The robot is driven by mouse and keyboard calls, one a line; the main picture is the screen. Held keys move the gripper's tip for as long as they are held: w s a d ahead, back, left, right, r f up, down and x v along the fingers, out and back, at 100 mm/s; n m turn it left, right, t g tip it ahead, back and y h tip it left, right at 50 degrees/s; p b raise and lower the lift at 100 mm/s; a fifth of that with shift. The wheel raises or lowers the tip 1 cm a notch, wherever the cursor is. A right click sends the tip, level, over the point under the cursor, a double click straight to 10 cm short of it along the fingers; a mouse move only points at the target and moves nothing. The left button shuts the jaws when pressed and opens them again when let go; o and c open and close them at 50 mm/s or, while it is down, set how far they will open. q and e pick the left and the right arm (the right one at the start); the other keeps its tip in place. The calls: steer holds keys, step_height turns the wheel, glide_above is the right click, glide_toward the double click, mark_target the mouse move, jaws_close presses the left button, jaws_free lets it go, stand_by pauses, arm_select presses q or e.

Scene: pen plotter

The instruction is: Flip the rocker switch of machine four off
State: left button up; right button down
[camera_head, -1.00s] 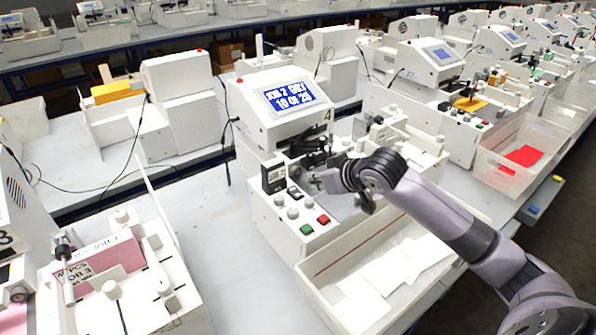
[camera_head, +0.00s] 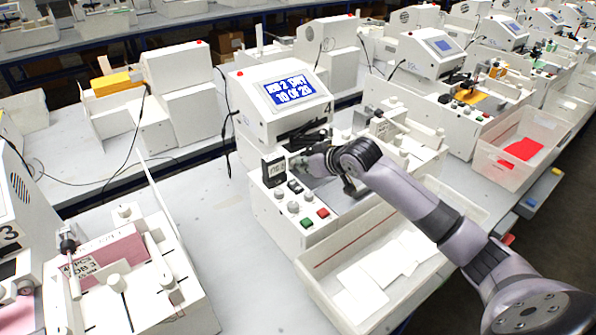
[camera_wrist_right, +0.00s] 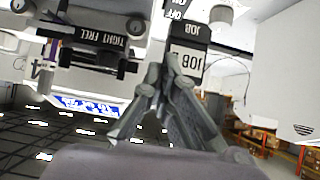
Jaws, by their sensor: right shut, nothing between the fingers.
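Machine four (camera_head: 262,112) stands in the middle of the head view with its blue screen (camera_head: 290,90) lit, showing "JOB 2" and a count. Its rocker switch (camera_head: 295,186) is small and dark on the front panel, beside the black JOB box (camera_head: 273,169); which way it is tipped is too small to tell. My right gripper (camera_head: 306,164) is over the panel, just behind the switch. In the right wrist view its fingers (camera_wrist_right: 168,75) are shut and empty, close to the JOB box (camera_wrist_right: 187,50). An OFF label (camera_wrist_right: 174,13) shows above the box there.
Green (camera_head: 306,223) and red (camera_head: 323,213) buttons and grey knobs (camera_head: 293,206) sit close by on the panel. A white tray (camera_head: 330,262) with paper stands in front. Machine three (camera_head: 20,225) is at the left. Bare table lies between the machines.

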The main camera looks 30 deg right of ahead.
steer(key=p, duration=0.2)
glide_above(298, 184)
steer(key=f, duration=0.4)
steer(key=shift+s+f, duration=0.1)
steer(key=shift+s, duration=0.1)
steer(key=shift+f, duration=0.4)
steer(key=shift+w+f, duration=0.1)
steer(key=shift+f, duration=0.35)
